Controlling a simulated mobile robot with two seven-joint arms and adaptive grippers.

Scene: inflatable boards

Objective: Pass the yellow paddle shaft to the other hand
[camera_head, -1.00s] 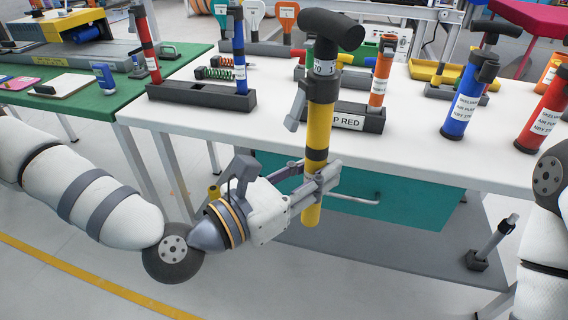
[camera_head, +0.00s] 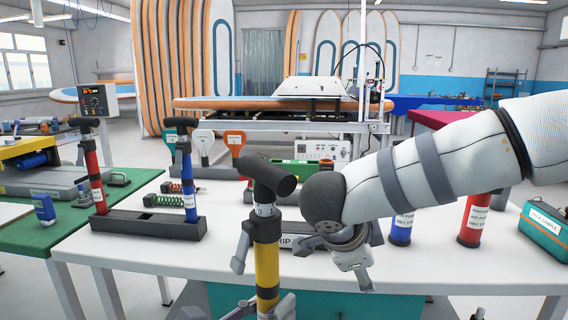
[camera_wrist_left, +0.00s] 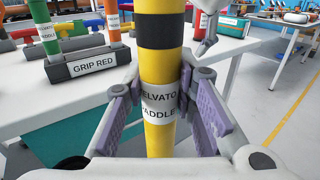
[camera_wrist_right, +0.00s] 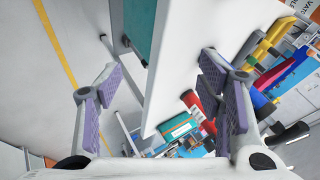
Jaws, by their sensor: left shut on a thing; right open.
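The yellow paddle shaft (camera_head: 267,268) stands upright with a black T-handle on top, in front of the white table. My left gripper (camera_head: 266,304) is shut on it low down, at the bottom edge of the head view. In the left wrist view the shaft (camera_wrist_left: 159,135) runs between the purple pads, with a white label at the grip and a black band above. My right gripper (camera_head: 356,268) is to the right of the shaft, apart from it and partly hidden by its own wrist. In the right wrist view it (camera_wrist_right: 160,72) is open and empty.
The white table (camera_head: 120,248) lies behind the shaft. A dark grip rack (camera_head: 150,224) holds red and blue pump-like tools. Blue (camera_head: 401,230) and red (camera_head: 474,220) cylinders stand at the right, near my right arm. A green table (camera_head: 30,232) is at the left.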

